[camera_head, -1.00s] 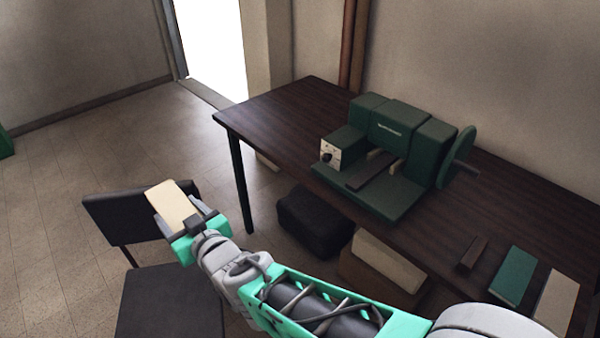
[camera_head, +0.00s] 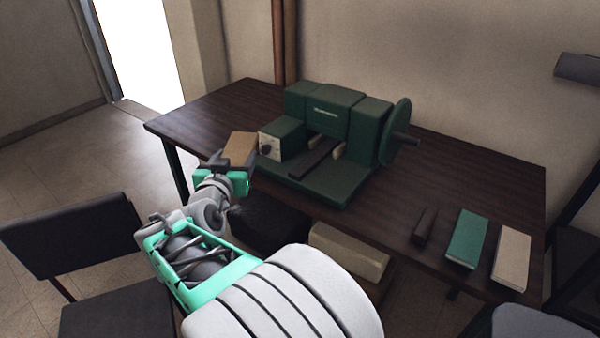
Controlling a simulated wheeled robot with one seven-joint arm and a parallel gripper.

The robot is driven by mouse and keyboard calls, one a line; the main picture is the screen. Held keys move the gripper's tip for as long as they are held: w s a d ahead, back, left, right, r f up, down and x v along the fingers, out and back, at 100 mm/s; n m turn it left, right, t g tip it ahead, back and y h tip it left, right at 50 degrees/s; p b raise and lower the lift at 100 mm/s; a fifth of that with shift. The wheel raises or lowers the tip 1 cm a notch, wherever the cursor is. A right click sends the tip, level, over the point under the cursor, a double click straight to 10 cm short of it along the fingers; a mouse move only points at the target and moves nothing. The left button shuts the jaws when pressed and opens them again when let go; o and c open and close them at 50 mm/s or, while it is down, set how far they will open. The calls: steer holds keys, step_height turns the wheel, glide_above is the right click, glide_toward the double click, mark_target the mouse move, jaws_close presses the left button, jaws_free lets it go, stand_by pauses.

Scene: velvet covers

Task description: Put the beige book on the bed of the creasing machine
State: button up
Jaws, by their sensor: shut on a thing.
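My gripper (camera_head: 231,166) is shut on the near end of a beige book (camera_head: 240,147), which looks tan in this light. The book is just left of the control box of the dark green creasing machine (camera_head: 322,104), near the table's front left edge; I cannot tell its exact height above the table. The machine's flat green bed (camera_head: 335,187) extends toward me, with a dark bar lying across it. No book lies on the bed.
The dark wooden table (camera_head: 400,225) also holds a dark block (camera_head: 424,226), a green book (camera_head: 467,238) and a cream book (camera_head: 512,256) at right. A handwheel (camera_head: 394,132) juts from the machine's right side. A black chair (camera_head: 75,240) stands at left.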

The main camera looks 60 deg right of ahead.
steer(key=s+d+m+g+h+b, duration=0.1)
steer(key=s+d+m+g, duration=0.25)
steer(key=s, duration=0.25)
steer(key=s+d+m+g+b, duration=0.2)
steer(key=s+d+g, duration=0.1)
steer(key=s+g, duration=0.3)
steer(key=p, duration=0.2)
glide_above(302, 167)
steer(key=s+a, duration=0.2)
steer(key=a, duration=0.2)
step_height(302, 167, down, 3)
steer(key=shift+m+t, duration=0.25)
steer(key=shift+t, duration=0.2)
steer(key=d+f, duration=0.1)
steer(key=w+d+f, duration=0.1)
steer(key=f, duration=0.1)
steer(key=d+f, duration=0.2)
steer(key=shift+w+f, duration=0.25)
steer(key=shift+w, duration=0.15)
steer(key=shift+w+f, duration=0.1)
steer(key=shift+f, duration=1.6)
steer(key=shift+f, duration=0.1)
steer(key=shift+f+b, duration=0.15)
steer(key=shift+b, duration=0.2)
steer(key=o, duration=1.5)
